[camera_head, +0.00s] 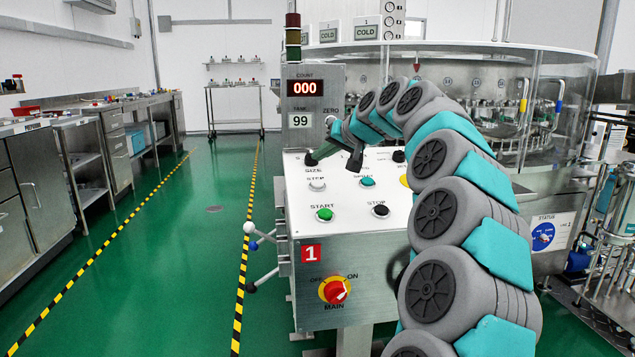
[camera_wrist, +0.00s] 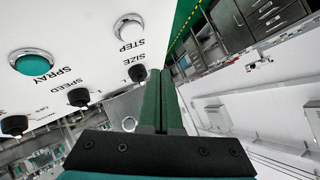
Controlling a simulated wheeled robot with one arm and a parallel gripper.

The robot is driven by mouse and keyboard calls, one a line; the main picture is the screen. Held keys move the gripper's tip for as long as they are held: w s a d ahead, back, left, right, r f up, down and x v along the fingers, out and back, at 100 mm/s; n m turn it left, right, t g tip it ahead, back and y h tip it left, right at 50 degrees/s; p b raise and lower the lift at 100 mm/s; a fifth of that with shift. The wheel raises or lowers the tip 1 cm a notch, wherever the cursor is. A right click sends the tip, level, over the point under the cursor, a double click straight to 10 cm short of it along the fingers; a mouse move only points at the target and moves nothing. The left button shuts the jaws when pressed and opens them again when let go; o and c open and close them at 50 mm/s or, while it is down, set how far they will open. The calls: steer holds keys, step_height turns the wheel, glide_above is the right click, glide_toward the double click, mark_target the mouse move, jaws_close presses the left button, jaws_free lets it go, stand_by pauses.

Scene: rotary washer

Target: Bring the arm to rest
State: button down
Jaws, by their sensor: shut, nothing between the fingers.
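My arm (camera_head: 445,215) rises from the lower right of the head view and arches over the control panel (camera_head: 340,215). My gripper (camera_head: 320,153) hangs at the end, pointing down and left over the upper left of the panel, near the SIZE knob (camera_head: 310,159). In the wrist view my gripper (camera_wrist: 160,74) shows its two green fingers together, with nothing between them. The SIZE knob (camera_wrist: 137,72) appears just left of the fingertips there. Whether the fingers touch the knob or panel, I cannot tell.
The panel has a green START button (camera_head: 324,214), a black STOP button (camera_head: 380,211) and a red MAIN switch (camera_head: 335,291). The counter (camera_head: 305,88) reads 000. The round washer (camera_head: 480,90) stands behind. Green floor (camera_head: 170,260) is clear on the left, beside a steel bench (camera_head: 100,140).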

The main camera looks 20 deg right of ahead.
steer(key=shift+a, duration=0.1)
stand_by(0.4)
steer(key=s+a+f+n+g, duration=0.1)
steer(key=s+a+f+g, duration=0.1)
steer(key=s+a+f, duration=0.35)
steer(key=s+a+f+n+g+y+p, duration=0.1)
steer(key=s+a+f+n+g, duration=0.1)
steer(key=s+a, duration=0.5)
steer(key=s+a+f+n+g, duration=0.15)
steer(key=s+a+f, duration=0.25)
steer(key=a, duration=0.4)
steer(key=s+f+g+h, duration=0.1)
steer(key=s+f+g, duration=0.1)
steer(key=s+f, duration=0.4)
steer(key=s+f+g+h, duration=0.1)
steer(key=s+f+g, duration=0.2)
steer(key=s, duration=1.3)
steer(key=s+f+g+h+p, duration=0.1)
steer(key=s+f+g, duration=0.1)
steer(key=s+f, duration=0.7)
steer(key=s, duration=0.2)
steer(key=shift+s+g+h, duration=0.3)
steer(key=shift+s+g, duration=0.05)
steer(key=shift+w+d, duration=0.1)
steer(key=shift+w, duration=0.05)
